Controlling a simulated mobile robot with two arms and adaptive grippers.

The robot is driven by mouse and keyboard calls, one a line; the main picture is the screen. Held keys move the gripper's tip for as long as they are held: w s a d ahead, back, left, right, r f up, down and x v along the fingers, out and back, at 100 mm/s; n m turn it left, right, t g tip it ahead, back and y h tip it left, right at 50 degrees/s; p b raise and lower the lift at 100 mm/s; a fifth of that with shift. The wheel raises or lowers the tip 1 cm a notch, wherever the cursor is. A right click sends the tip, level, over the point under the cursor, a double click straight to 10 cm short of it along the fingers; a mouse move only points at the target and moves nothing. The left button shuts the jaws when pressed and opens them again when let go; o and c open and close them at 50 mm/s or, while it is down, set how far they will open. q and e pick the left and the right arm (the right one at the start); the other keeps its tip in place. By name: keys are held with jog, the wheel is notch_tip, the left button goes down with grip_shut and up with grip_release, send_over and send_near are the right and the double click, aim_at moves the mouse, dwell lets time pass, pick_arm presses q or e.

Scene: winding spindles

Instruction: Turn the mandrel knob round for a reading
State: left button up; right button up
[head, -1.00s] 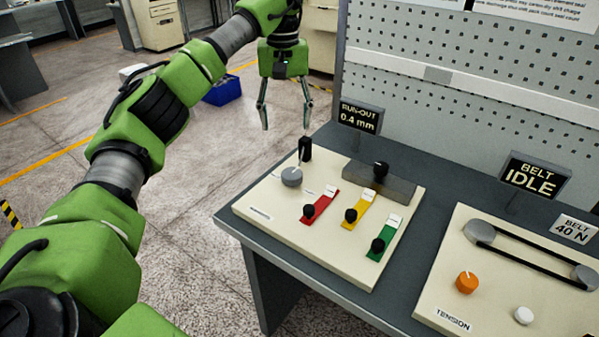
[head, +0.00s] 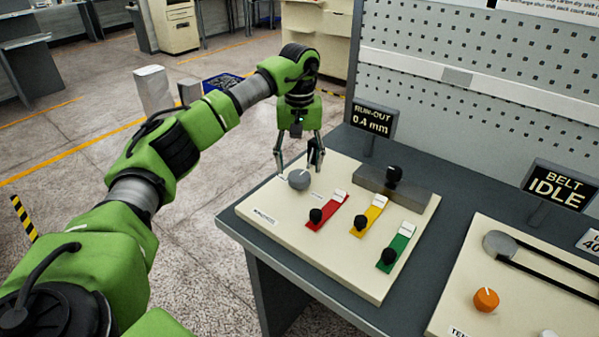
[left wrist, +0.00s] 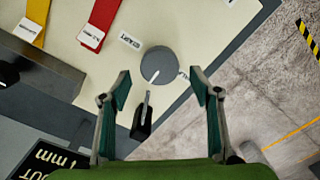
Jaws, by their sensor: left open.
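The grey round knob (head: 299,179) stands at the far left corner of the cream panel (head: 330,262). It also shows in the left wrist view (left wrist: 160,62), with a short white mark on its top. My left gripper (head: 298,165) points down just above the knob, open, its two fingers apart. In the left wrist view, the knob lies ahead between the open fingertips (left wrist: 160,75), with nothing gripped; I cannot tell whether they touch it. A small black upright piece with a metal pin (left wrist: 143,120) is close by the knob. My right gripper is out of view.
A sign reading RUN-OUT 0.4 mm (head: 373,118) stands behind the panel. Red (head: 327,211), yellow (head: 369,215) and green (head: 397,247) sliders with black knobs are to the right. A belt panel with an orange knob (head: 486,299) is further right. A pegboard rises behind.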

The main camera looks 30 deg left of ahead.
aim_at(299, 175)
pick_arm(q)
jog(key=shift+f, duration=1.75)
jog(key=c, duration=1.1)
